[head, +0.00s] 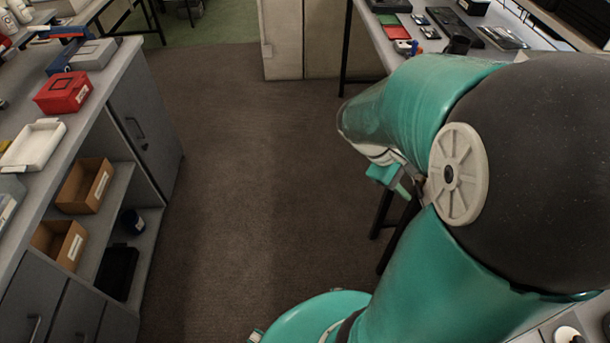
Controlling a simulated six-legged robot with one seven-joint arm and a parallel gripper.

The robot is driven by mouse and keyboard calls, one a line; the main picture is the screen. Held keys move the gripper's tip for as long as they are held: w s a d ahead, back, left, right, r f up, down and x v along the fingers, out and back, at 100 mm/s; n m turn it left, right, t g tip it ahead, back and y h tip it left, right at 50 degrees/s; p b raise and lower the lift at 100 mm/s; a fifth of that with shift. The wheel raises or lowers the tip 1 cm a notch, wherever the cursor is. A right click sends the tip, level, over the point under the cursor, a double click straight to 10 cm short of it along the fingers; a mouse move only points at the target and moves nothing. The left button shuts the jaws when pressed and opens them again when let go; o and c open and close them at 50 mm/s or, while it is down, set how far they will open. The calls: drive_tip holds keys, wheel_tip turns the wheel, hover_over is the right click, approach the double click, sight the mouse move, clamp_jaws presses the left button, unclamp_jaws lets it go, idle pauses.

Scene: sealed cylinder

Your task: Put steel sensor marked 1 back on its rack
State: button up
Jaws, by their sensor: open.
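I cannot make out the steel sensor marked 1 or its rack in the head view. My gripper (390,177) shows only in part, as small teal and pale pieces under the end of my arm. It is open. Most of it is hidden behind my teal arm, and I cannot see anything between its fingers. It is over the brown floor, in front of the right table's legs.
A grey bench (112,92) at left bears a red box (63,92) and a white tray (33,145); cardboard bins (86,186) stand on shelves below. A right table (366,32) holds small devices. A pale cabinet (283,40) stands behind. The brown floor (235,190) between is clear.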

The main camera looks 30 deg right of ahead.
drive_tip(key=w+a+r+m+t+y, duration=0.1)
drive_tip(key=a+r+t+y, duration=0.2)
drive_tip(key=a, duration=1)
drive_tip(key=w+a+r+m+t+y, duration=0.2)
drive_tip(key=a+r+t+y, duration=0.2)
drive_tip(key=a, duration=0.8)
wheel_tip(320, 180, up, 4)
drive_tip(key=t, duration=0.2)
drive_tip(key=shift+a+t, duration=0.3)
drive_tip(key=shift+a, duration=0.05)
drive_tip(key=shift+w, duration=0.1)
drive_tip(key=c, duration=0.3)
drive_tip(key=shift+d, duration=0.1)
drive_tip(key=shift+d+m, duration=0.1)
drive_tip(key=shift+m, duration=0.2)
